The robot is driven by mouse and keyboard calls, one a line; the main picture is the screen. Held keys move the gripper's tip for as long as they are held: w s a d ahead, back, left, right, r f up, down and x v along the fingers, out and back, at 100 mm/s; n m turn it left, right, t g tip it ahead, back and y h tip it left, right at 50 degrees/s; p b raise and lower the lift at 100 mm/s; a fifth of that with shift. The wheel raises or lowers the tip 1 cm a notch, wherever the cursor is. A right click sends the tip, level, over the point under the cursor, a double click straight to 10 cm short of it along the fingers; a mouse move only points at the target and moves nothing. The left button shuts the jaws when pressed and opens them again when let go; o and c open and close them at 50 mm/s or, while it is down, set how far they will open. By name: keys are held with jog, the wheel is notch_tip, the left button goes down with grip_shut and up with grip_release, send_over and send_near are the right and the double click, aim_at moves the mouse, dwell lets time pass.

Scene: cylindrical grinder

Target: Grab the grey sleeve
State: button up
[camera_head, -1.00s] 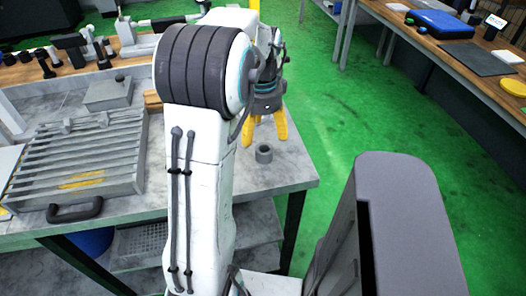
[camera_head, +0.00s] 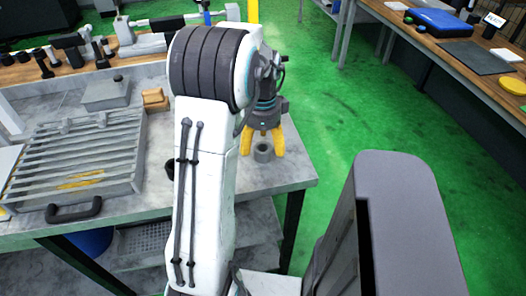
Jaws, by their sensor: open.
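The grey sleeve (camera_head: 263,153) is a short hollow cylinder standing upright on the grey bench top near its right edge. My gripper (camera_head: 262,146) points down over it with its yellow fingers spread, one on the left and one on the right of the sleeve. The fingers are open, and a small gap seems to show on each side. I cannot tell their exact depth relative to the sleeve. My white arm hides part of the bench to the left.
A slatted grey tray (camera_head: 75,160) with a dark handle (camera_head: 74,211) lies at the left of the bench (camera_head: 290,172). A grey box (camera_head: 107,94) and a wooden block (camera_head: 155,98) stand behind. Another table (camera_head: 450,45) is at the upper right, with green floor between.

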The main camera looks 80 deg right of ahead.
jog(key=shift+f, duration=1.05)
jog(key=shift+c, duration=0.4)
jog(key=c, duration=1.3)
jog(key=shift+r, duration=0.15)
